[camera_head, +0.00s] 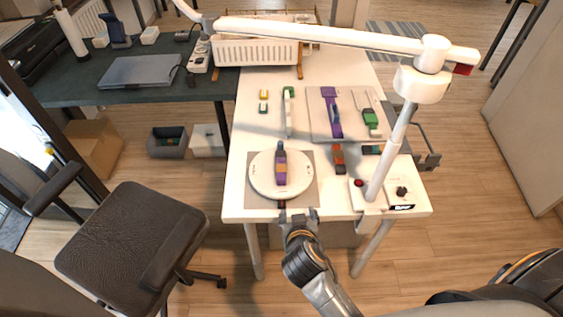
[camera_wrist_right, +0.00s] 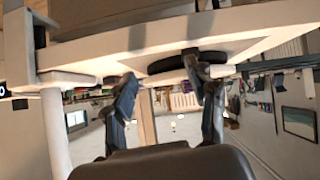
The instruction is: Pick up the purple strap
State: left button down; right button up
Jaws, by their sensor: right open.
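A purple strap (camera_head: 329,112) lies lengthwise on a grey board at the right of the white table. A darker purple-blue piece overlaps its middle. Another purple piece (camera_head: 281,170), with orange and dark parts, lies on the round white disc (camera_head: 262,187) near the front edge. My right gripper (camera_head: 299,214) is open at the table's front edge, just in front of the disc and away from the purple strap. In the right wrist view its two fingers (camera_wrist_right: 163,92) are spread with nothing between them. My left gripper is out of view.
A green-and-white strap (camera_head: 288,112) lies left of the board. Green (camera_head: 370,118) and red-brown (camera_head: 339,158) pieces lie to the right. A white jointed arm (camera_head: 330,36) spans above the table. A white basket (camera_head: 258,51) stands at the back.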

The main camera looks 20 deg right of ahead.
aim_at(281, 165)
jog(key=w+a+r+m+t, duration=0.1)
jog(key=w+a+r+t, duration=0.2)
jog(key=w+r, duration=0.3)
jog(key=shift+h, duration=0.3)
jog(key=x, duration=0.2)
jog(key=p+x, duration=0.1)
jog(key=x, duration=0.3)
jog(key=shift+d+r+p, duration=0.25)
jog(key=shift+r+p, duration=0.1)
jog(key=shift+p, duration=0.05)
jog(key=shift+w+d+f, duration=0.2)
jog(key=shift+w+f, duration=0.1)
jog(key=shift+w, duration=0.25)
jog(key=shift+f+p+x, duration=0.15)
jog(key=shift+p+x, duration=0.2)
jog(key=shift+x, duration=0.8)
jog(key=shift+f+p+x, duration=0.15)
jog(key=shift+p+x, duration=0.2)
jog(key=shift+x, duration=0.85)
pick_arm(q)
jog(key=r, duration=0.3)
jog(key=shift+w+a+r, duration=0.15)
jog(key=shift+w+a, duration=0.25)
pick_arm(e)
jog(key=shift+s+a, duration=0.15)
grip_shut()
